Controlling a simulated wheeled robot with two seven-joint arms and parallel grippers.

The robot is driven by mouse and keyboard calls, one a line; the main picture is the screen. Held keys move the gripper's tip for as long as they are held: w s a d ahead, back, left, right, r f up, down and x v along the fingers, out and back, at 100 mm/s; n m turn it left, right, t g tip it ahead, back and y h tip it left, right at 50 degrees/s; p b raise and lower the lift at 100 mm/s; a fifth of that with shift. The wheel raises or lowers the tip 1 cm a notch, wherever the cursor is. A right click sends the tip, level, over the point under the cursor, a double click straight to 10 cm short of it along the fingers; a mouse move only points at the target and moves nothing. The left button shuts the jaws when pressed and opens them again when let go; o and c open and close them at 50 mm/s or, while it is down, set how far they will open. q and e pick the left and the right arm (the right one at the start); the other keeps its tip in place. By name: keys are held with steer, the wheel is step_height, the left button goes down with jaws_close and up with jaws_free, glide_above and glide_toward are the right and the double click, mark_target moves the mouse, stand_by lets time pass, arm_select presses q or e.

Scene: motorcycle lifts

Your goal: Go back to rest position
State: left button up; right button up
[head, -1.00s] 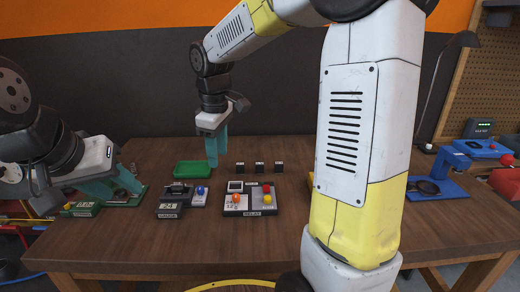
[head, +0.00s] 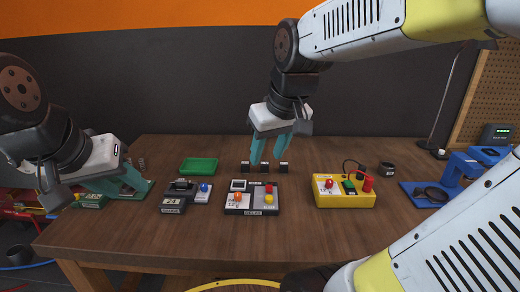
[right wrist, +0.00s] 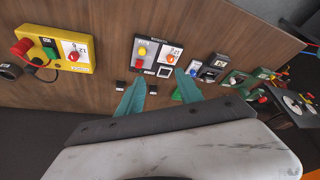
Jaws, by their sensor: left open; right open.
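My right gripper (head: 269,158) is open and empty, with its teal fingers pointing down near the small black blocks (head: 264,167) at the back of the table. In the right wrist view its two fingers (right wrist: 160,82) are spread with nothing between them. My left gripper (head: 127,184) is open at the left end of the table, its teal fingers close to a green device (head: 94,201). Whether the fingers touch that device cannot be told.
The wooden table (head: 200,245) holds a green tray (head: 198,165), a black-grey device with a blue button (head: 204,188), a relay panel (head: 254,208), a yellow button box (head: 343,200) and a blue stand (head: 440,190). The front of the table is clear.

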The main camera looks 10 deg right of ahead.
steer(key=shift+s+d, duration=0.2)
steer(key=shift+s, duration=0.15)
